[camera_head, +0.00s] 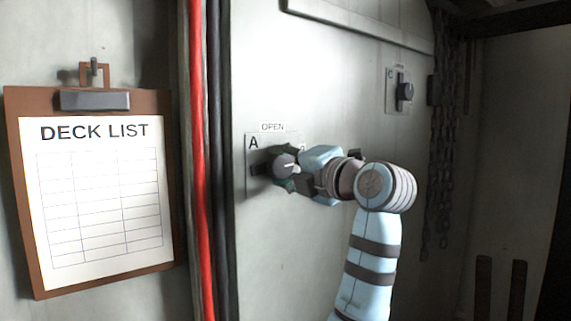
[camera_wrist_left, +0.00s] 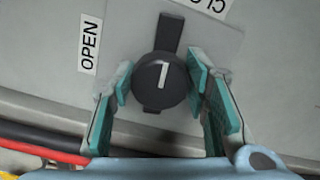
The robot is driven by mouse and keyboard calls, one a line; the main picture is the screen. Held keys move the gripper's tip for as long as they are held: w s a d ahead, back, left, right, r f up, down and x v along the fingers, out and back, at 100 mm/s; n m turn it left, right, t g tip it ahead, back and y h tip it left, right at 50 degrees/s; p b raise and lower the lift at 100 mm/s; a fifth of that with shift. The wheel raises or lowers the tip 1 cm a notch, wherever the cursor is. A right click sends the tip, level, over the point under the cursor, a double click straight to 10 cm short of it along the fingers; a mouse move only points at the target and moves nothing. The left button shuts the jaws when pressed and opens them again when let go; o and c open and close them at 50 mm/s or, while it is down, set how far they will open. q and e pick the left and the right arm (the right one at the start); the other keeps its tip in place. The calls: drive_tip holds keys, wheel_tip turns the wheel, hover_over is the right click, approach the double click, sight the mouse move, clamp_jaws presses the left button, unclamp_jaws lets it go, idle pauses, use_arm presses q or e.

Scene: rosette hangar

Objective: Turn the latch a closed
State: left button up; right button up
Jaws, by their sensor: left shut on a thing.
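Latch A has a round dark knob (camera_head: 285,166) with a white line, on a grey plate (camera_head: 251,187) marked A. In the left wrist view the knob (camera_wrist_left: 160,80) shows face-on, its dark bar (camera_wrist_left: 170,35) pointing up, just left of a cut-off label "CLO" (camera_wrist_left: 206,5). The OPEN label (camera_wrist_left: 89,44) is to the left of the bar there; in the head view it is above the plate (camera_head: 272,127). My left gripper (camera_head: 287,168) is shut on the knob, with a teal-padded finger on either side. My right gripper is not in view.
A second latch, C (camera_head: 404,91), is on the wall at upper right. Red (camera_head: 197,160) and dark cables run vertically left of latch A. A clipboard marked DECK LIST (camera_head: 95,190) hangs further left. Chains (camera_head: 445,140) hang at the right.

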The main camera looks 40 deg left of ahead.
use_arm(q)
drive_tip(key=shift+m, duration=0.8)
drive_tip(key=o, duration=1.1)
drive_tip(key=shift+o, duration=0.2)
